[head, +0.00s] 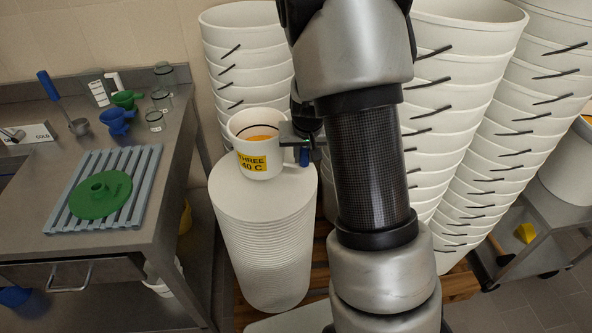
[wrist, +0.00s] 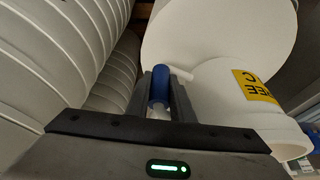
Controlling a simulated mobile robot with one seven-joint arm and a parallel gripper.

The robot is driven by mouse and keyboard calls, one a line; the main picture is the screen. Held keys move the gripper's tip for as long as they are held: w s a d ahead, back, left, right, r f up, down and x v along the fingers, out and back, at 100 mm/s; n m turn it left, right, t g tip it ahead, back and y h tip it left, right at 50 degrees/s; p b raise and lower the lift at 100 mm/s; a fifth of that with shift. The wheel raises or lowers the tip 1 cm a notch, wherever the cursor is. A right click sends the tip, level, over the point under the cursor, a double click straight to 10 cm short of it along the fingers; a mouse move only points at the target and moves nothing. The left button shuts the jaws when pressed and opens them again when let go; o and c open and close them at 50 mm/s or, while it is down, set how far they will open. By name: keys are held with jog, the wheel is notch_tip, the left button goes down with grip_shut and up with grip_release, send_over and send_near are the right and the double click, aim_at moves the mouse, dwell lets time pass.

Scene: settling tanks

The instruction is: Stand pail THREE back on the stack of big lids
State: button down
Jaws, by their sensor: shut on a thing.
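Pail THREE (head: 258,158) is a small white pail with a yellow label reading THREE, 40 C, and something orange inside. It is upright at the top of the stack of big lids (head: 268,235), towards its back edge. I cannot tell whether its base touches the top lid. My gripper (head: 304,150) is at the pail's right side, shut on its blue grip. In the wrist view the blue grip (wrist: 160,86) is between my fingers, with the pail (wrist: 225,95) to the right and the top lid (wrist: 215,35) behind.
Tall stacks of white buckets (head: 245,55) stand behind and to the right (head: 450,120). At left is a steel bench (head: 150,185) with a grey slatted rack (head: 135,205), a green lid-like disc (head: 100,195), funnels and jars. The front of the top lid is bare.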

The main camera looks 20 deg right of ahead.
aim_at(304, 167)
jog(key=shift+f, duration=2.25)
jog(key=shift+f+b, duration=0.25)
jog(key=shift+b, duration=0.2)
jog(key=c, duration=1.6)
grip_release()
jog(key=shift+r, duration=0.1)
jog(key=shift+o, duration=0.2)
